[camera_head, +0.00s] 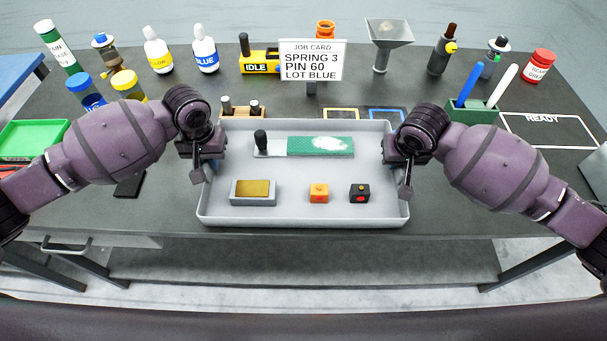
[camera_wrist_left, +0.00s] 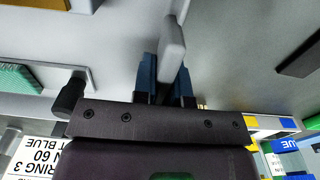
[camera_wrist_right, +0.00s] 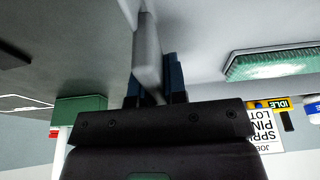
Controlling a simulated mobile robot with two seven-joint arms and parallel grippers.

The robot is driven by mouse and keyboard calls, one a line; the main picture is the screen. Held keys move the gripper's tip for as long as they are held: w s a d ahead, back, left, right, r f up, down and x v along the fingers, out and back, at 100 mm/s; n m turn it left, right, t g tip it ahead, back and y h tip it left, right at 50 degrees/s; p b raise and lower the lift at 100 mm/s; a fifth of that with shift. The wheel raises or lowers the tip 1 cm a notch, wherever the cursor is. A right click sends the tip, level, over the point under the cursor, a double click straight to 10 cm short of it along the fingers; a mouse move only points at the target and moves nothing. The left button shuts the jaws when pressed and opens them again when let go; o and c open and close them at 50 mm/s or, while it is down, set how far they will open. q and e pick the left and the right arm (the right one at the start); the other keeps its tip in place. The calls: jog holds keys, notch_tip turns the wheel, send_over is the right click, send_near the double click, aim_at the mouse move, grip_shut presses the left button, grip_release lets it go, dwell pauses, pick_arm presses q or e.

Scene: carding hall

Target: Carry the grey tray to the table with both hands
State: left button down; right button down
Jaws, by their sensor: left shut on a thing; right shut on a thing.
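The grey tray (camera_head: 300,217) is in the middle of the head view, over the front part of the dark table (camera_head: 470,210). In it are a green-faced hand card with a black handle (camera_head: 320,146), a grey block with a tan top (camera_head: 253,191), an orange block (camera_head: 318,193) and a black block (camera_head: 359,193). My left gripper (camera_head: 200,165) is shut on the tray's left side wall. My right gripper (camera_head: 404,170) is shut on its right side wall. In the left wrist view, blue fingers (camera_wrist_left: 165,80) straddle the rim. I cannot tell whether the tray touches the tabletop.
A job card sign (camera_head: 313,60) stands behind the tray, with several bottles, a funnel (camera_head: 388,42) and a green pen holder (camera_head: 473,112) around it. A green tray (camera_head: 32,139) lies at left. A white READY outline (camera_head: 548,131) at right is empty.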

pick_arm(q)
jog(key=c, duration=1.5)
grip_release()
jog(key=shift+a, duration=0.15)
pick_arm(e)
jog(key=c, duration=1.5)
grip_release()
jog(key=shift+d+f, duration=0.1)
jog(key=shift+d, duration=0.05)
pick_arm(q)
jog(key=o, duration=0.3)
pick_arm(e)
jog(key=o, duration=0.3)
pick_arm(q)
jog(key=shift+o, duration=0.2)
pick_arm(e)
jog(key=shift+o, duration=0.2)
pick_arm(q)
notch_tip(320, 180, up, 12)
jog(key=shift+f, duration=0.15)
pick_arm(e)
jog(key=shift+s+r, duration=0.15)
jog(key=shift+r, duration=0.4)
jog(key=v, duration=1.1)
pick_arm(q)
jog(key=shift+s, duration=0.1)
